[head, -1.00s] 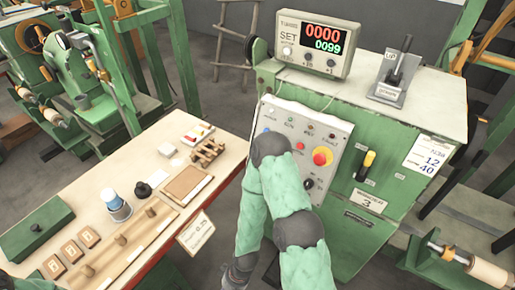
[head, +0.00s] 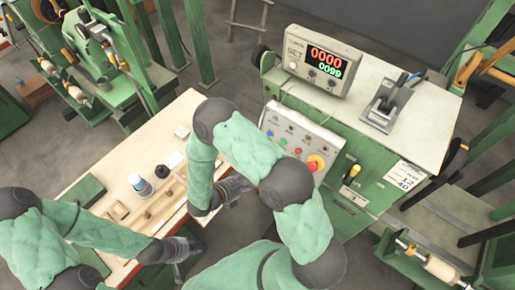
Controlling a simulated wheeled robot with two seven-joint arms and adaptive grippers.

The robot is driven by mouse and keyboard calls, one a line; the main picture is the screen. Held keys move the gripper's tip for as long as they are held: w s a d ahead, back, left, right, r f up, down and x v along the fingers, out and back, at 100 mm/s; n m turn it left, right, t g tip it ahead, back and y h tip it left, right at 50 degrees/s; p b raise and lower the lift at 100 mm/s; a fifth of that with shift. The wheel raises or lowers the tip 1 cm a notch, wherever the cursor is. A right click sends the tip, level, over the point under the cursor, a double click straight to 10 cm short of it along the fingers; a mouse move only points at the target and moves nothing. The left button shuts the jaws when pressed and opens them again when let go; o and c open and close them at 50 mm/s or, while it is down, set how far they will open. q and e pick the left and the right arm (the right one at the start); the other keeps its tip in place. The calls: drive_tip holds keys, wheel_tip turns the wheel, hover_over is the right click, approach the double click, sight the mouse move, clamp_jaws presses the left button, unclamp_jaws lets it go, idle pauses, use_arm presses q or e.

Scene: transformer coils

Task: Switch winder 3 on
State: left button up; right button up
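Winder 3 is the green cabinet (head: 420,135) at the right, with a pale top. Its counter box (head: 318,62) shows red 0000 above green 0099. The grey control panel (head: 290,125) carries small buttons and a red mushroom knob on yellow (head: 315,163); my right arm covers its lower left. A yellow-and-black handle (head: 352,173) sits on the cabinet front. A black lever (head: 387,103) stands on top. My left gripper (head: 184,249) is over the bench's front edge. My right gripper (head: 236,189) is between bench and cabinet, apart from the panel. Their fingers are too unclear to judge.
A bench (head: 110,170) with a green box (head: 84,190), a white-and-blue cup (head: 139,184) and small wooden parts lies left of the cabinet. Green machines (head: 105,65) stand behind it. A spool on a rod (head: 440,268) is at the lower right. Bare floor lies behind the bench.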

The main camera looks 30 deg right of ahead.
drive_tip(key=w+r+n+t, duration=0.1)
drive_tip(key=w+r+t, duration=0.1)
drive_tip(key=w+r, duration=0.15)
drive_tip(key=shift+h, duration=0.4)
drive_tip(key=p+x, duration=0.1)
drive_tip(key=x, duration=0.8)
drive_tip(key=shift+w+d+f, duration=0.2)
drive_tip(key=shift+w, duration=0.05)
drive_tip(key=c, duration=0.8)
